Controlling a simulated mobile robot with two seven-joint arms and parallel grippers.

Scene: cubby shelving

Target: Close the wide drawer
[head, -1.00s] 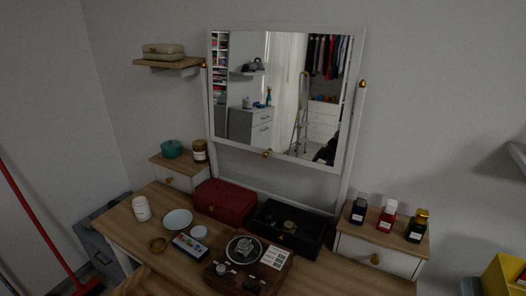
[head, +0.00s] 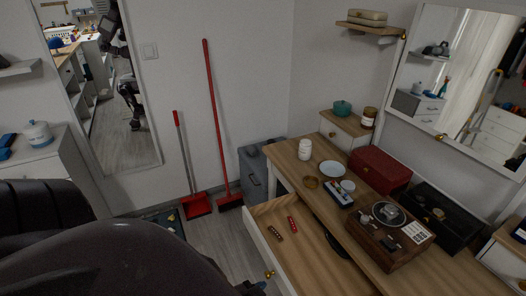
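The wide drawer (head: 305,254) under the dressing table stands pulled out, its wooden inside showing. A brass knob (head: 269,274) is on its white front. Inside lie a red bar-shaped item (head: 292,225), a dark brown one (head: 275,233) and a black item (head: 337,246) partly under the tabletop. The near end of the drawer is cut off by the lower frame edge. A large dark link of my arm fills the lower left. A small dark part by the knob is too cut off to identify. I see neither gripper clearly.
The tabletop (head: 373,209) holds a red box (head: 380,169), a black case (head: 441,214), a brown wooden device (head: 388,234), a plate (head: 332,168) and a white jar (head: 305,149). A red broom (head: 216,120), dustpan (head: 196,205) and grey cabinet (head: 256,172) stand left. Some floor is clear between.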

